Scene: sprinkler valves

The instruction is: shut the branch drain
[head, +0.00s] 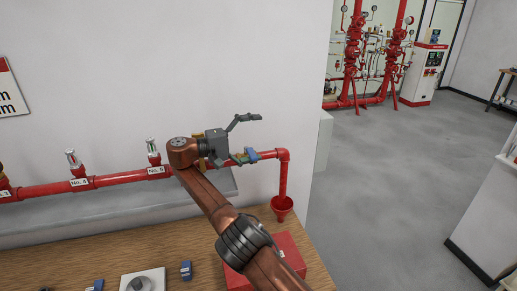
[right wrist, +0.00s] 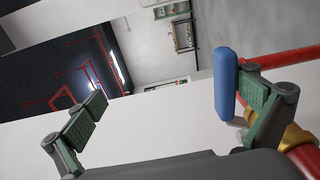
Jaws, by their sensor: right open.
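The branch drain is a red pipe (head: 267,155) that runs along the wall and bends down into a red funnel (head: 282,204). Its valve has a blue lever handle (head: 250,154); in the right wrist view the handle (right wrist: 225,82) shows beside a brass valve body (right wrist: 297,140). My right gripper (head: 248,138) is open at the valve, one finger above the pipe and the other by the handle. In the right wrist view the handle lies just inside the right-hand finger; I cannot tell whether they touch. My wrist hides part of the pipe. My left gripper is out of view.
Sprinkler heads labelled No. 4 (head: 72,158) and No. 5 (head: 152,148) stand on the pipe to the left. A wooden bench (head: 60,262) below holds a red box (head: 290,250) and small blue items (head: 186,270). The floor at right is clear.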

